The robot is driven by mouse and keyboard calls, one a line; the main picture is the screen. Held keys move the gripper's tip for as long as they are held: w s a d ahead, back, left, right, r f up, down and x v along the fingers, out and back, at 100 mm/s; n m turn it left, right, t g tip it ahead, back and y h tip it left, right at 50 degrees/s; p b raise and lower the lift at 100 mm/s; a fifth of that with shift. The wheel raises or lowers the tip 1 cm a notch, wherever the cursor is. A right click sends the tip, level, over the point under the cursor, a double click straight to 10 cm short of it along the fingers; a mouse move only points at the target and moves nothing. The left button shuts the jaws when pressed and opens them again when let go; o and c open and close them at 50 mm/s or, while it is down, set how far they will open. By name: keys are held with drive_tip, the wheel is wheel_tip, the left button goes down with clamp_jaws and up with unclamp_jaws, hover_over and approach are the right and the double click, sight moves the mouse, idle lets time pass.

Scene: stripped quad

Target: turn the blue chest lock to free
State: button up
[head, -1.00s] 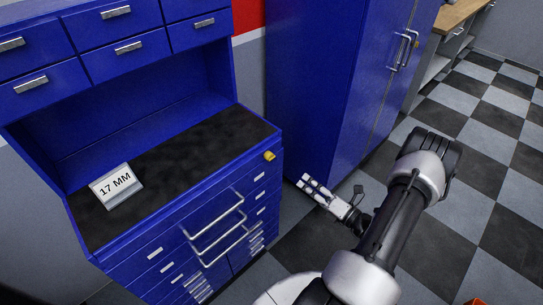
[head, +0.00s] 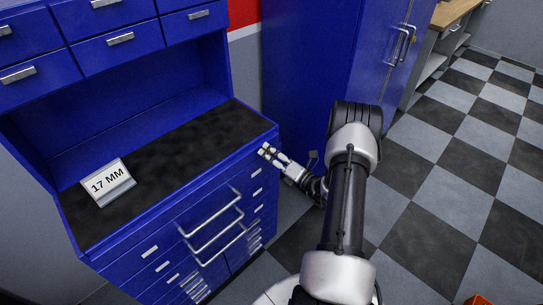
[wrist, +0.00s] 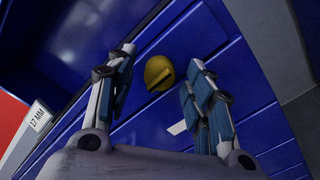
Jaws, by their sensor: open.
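The blue chest (head: 165,240) stands at the left in the head view, with a black top and drawers with silver handles. Its yellow lock (wrist: 159,72) shows in the wrist view as a round knob with a raised bar, on the blue front face. In the head view my gripper hides the lock. My gripper (head: 264,151) is at the chest's upper right front corner. In the wrist view my gripper (wrist: 155,80) is open, with one finger on each side of the lock. The lock lies between and beyond the fingertips; I see no clear contact.
A "17 MM" sign (head: 108,183) stands on the black top (head: 160,165). A tall blue cabinet (head: 310,80) stands right of the chest. Silver bar handles (head: 215,228) stick out from the chest front. The checkered floor (head: 450,170) is open to the right.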

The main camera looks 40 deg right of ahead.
drive_tip(key=shift+c, duration=0.2)
drive_tip(key=c, duration=1)
